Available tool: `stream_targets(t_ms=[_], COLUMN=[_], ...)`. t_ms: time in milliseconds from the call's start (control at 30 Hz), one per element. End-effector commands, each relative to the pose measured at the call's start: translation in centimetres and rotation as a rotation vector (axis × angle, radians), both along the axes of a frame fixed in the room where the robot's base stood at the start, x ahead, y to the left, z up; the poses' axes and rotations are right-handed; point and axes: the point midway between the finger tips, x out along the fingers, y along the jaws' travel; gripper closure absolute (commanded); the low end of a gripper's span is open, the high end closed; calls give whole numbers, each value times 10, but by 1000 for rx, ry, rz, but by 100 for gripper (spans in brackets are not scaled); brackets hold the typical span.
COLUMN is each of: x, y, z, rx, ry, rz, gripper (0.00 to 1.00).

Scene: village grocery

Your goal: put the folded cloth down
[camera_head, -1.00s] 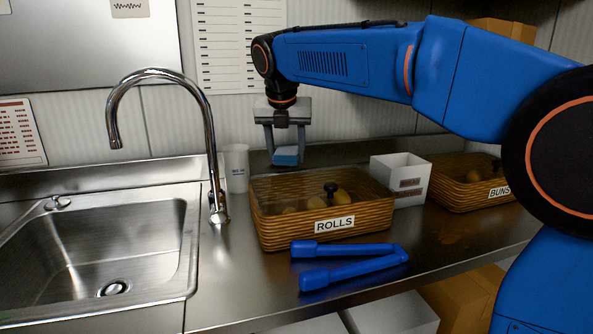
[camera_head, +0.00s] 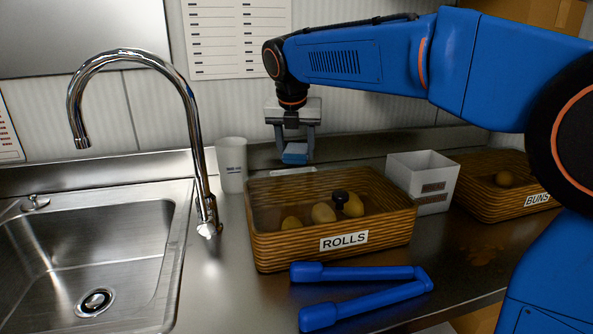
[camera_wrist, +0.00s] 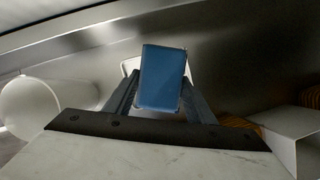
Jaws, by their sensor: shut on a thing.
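The folded cloth (camera_head: 295,153) is a small blue block with a paler edge. My gripper (camera_head: 294,143) is shut on it and holds it behind the rolls basket, near the back of the counter. In the wrist view the blue cloth (camera_wrist: 162,78) sits between the two fingers. A pale flat thing (camera_head: 293,171) shows just below the cloth on the counter, and its edge (camera_wrist: 127,66) peeks out behind the cloth in the wrist view. I cannot tell the gap between the cloth and it.
The lidded rolls basket (camera_head: 280,246) stands in front of the gripper. A white cup (camera_head: 231,166) is to the left, a white box (camera_head: 424,172) to the right. The buns basket (camera_head: 510,206), blue tongs (camera_head: 355,290), tap (camera_head: 195,130) and sink (camera_head: 100,250) are also near.

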Motion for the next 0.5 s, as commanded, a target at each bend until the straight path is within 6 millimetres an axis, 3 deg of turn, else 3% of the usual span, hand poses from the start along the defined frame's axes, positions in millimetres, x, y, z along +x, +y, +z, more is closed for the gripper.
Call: stream_targets(t_ms=[267, 500], x=[0, 0], y=[0, 0], z=[-20, -51], rx=[0, -2], ry=[1, 1], rz=[-1, 0], gripper=[75, 75])
